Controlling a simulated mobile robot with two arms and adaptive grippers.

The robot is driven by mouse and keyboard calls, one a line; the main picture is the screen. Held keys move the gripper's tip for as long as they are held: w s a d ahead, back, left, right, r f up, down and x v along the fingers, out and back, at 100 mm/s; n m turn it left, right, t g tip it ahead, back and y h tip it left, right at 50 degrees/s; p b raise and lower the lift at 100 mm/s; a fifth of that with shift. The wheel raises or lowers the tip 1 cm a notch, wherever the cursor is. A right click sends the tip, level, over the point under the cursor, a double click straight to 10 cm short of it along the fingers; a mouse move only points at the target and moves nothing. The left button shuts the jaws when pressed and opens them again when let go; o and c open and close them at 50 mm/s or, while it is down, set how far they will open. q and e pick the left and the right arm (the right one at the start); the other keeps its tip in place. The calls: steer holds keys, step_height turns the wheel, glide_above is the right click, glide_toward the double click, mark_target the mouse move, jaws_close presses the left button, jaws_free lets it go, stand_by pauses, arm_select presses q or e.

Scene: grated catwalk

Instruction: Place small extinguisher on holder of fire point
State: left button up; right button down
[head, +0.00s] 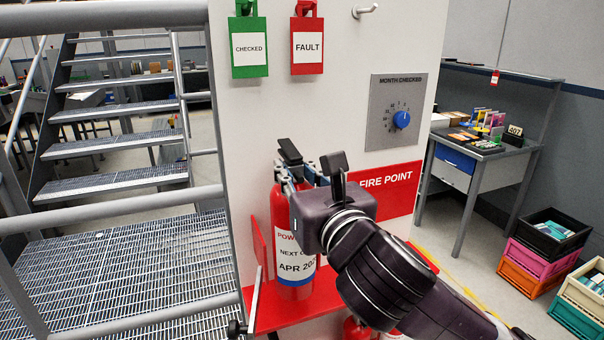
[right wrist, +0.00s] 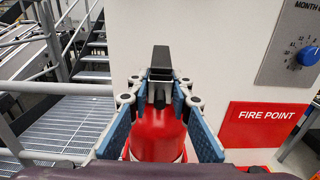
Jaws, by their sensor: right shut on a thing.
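The small red extinguisher (head: 295,268), with a white label and black top lever, stands roughly upright at the fire point. It also shows in the right wrist view (right wrist: 158,135). My right gripper (head: 303,172) is shut around its neck, with blue-padded fingers on both sides in the right wrist view (right wrist: 160,86). The red holder (head: 258,245) has a side plate left of the extinguisher and a shelf below it. The extinguisher's base is low at the shelf; I cannot tell whether it touches. My left gripper is not in view.
The white panel carries a FIRE POINT sign (head: 393,184), a month dial (head: 402,119) and CHECKED and FAULT tags (head: 307,45). Another red cylinder (head: 355,328) shows below. Railings and stairs (head: 110,180) stand left; a desk (head: 470,165) and crates (head: 540,250) stand right.

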steer(key=p+x, duration=0.1)
steer(key=x, duration=0.4)
step_height(320, 180, down, 6)
steer(key=p, duration=0.1)
steer(key=shift+p, duration=0.35)
stand_by(0.4)
steer(key=shift+f, duration=0.1)
steer(key=c, duration=2.2)
jaws_free()
steer(key=shift+f, duration=0.5)
steer(key=o, duration=0.5)
steer(key=shift+s+r, duration=0.1)
steer(key=shift+s, duration=0.05)
steer(key=shift+c, duration=0.2)
